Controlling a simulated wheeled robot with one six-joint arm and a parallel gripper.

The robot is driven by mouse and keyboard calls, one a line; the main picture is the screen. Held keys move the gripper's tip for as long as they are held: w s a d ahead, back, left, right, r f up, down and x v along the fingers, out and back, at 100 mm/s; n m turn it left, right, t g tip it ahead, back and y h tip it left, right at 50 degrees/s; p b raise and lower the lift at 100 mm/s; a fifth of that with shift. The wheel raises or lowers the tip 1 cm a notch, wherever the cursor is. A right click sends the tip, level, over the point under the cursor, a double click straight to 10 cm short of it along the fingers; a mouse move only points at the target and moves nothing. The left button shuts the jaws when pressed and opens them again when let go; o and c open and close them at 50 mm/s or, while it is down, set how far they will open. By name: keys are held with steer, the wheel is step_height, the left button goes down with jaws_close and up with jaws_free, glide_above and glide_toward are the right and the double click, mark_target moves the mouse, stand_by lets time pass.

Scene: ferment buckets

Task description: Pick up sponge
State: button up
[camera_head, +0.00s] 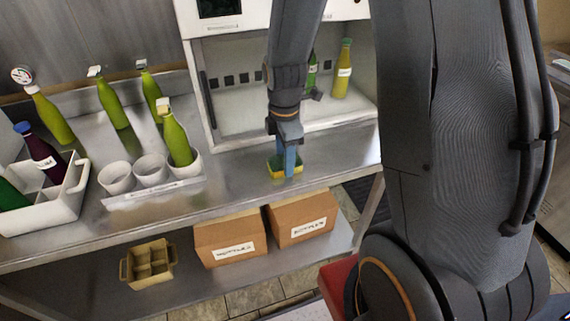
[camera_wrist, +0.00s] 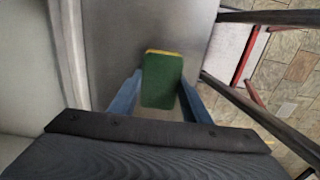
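The sponge (camera_head: 275,168) has a green side and a yellow side. In the head view it is on the steel counter in front of the white cabinet, partly hidden by my gripper (camera_head: 288,163). In the wrist view the sponge (camera_wrist: 162,80) shows its green face, with a yellow strip along the far edge. The blue fingers of my gripper (camera_wrist: 160,95) are apart, one on each side of the sponge. The left finger is very close to it; I cannot tell whether either finger touches it.
A white cabinet (camera_head: 205,95) with bottles inside stands behind the sponge. White cups (camera_head: 150,170) and green bottles (camera_head: 178,138) stand to the left. Cardboard boxes (camera_head: 230,240) and a divided tan caddy (camera_head: 148,265) sit on the lower shelf. The steel counter (camera_head: 235,180) left of the sponge is clear.

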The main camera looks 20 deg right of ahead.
steer(key=c, duration=0.4)
steer(key=shift+r, duration=0.15)
step_height(320, 180, up, 10)
steer(key=shift+f+b, duration=0.1)
steer(key=shift+b, duration=0.85)
steer(key=o, duration=0.4)
steer(key=shift+c, duration=1.2)
